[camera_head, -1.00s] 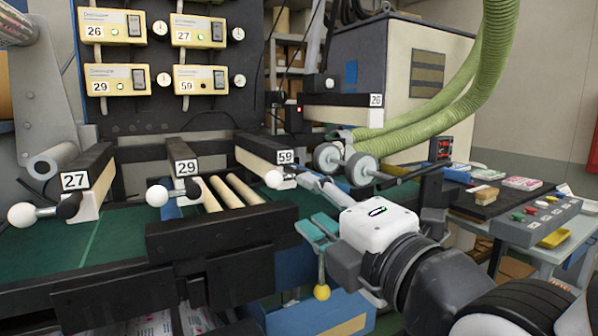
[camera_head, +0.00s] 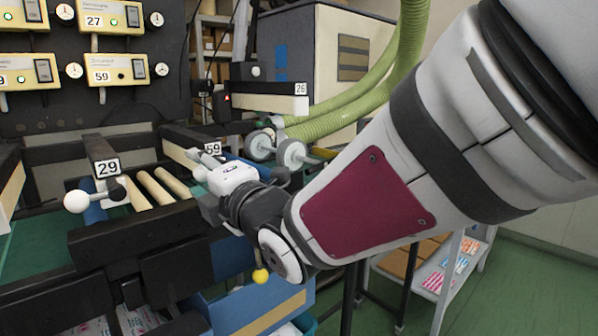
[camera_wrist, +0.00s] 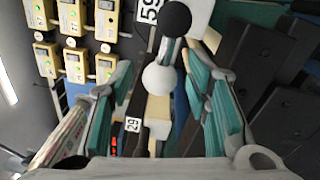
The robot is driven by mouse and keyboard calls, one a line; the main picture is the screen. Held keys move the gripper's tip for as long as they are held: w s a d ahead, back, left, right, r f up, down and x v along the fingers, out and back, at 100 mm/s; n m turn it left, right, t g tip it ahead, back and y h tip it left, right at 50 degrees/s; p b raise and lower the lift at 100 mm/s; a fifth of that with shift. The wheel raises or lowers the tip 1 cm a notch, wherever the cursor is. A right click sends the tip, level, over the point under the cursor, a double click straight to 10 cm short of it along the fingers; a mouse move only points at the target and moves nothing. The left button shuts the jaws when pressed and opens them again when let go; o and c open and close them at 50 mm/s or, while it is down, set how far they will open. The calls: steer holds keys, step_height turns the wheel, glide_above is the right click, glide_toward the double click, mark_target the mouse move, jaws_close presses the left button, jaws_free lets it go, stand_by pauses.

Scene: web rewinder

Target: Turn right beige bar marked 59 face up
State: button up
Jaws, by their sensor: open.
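The bar marked 59 (camera_head: 178,154) stretches back beside the black frame, with its black face up and its beige face toward the left side. Its number label shows at the near end. In the wrist view, the label 59 (camera_wrist: 149,10) sits at the top, beside the bar's handle, which has a black ball (camera_wrist: 175,18) and a white ball (camera_wrist: 160,79). My gripper (camera_wrist: 160,72) is open, with teal-padded fingers on either side of the white ball. In the head view, my gripper (camera_head: 207,163) is at the bar's near end, hiding most of the handle.
The bar marked 29 (camera_head: 103,150) and its white-ball handle (camera_head: 77,201) stand to the left. Pale rollers (camera_head: 155,188) lie between the bars. The bar marked 26 (camera_head: 265,103) and green hoses (camera_head: 350,120) are behind. A yellow knob (camera_head: 261,275) hangs below my wrist.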

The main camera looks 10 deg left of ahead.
steer(key=shift+w+a, duration=0.15)
steer(key=shift+a, duration=0.05)
jaws_close()
steer(key=shift+r, duration=0.15)
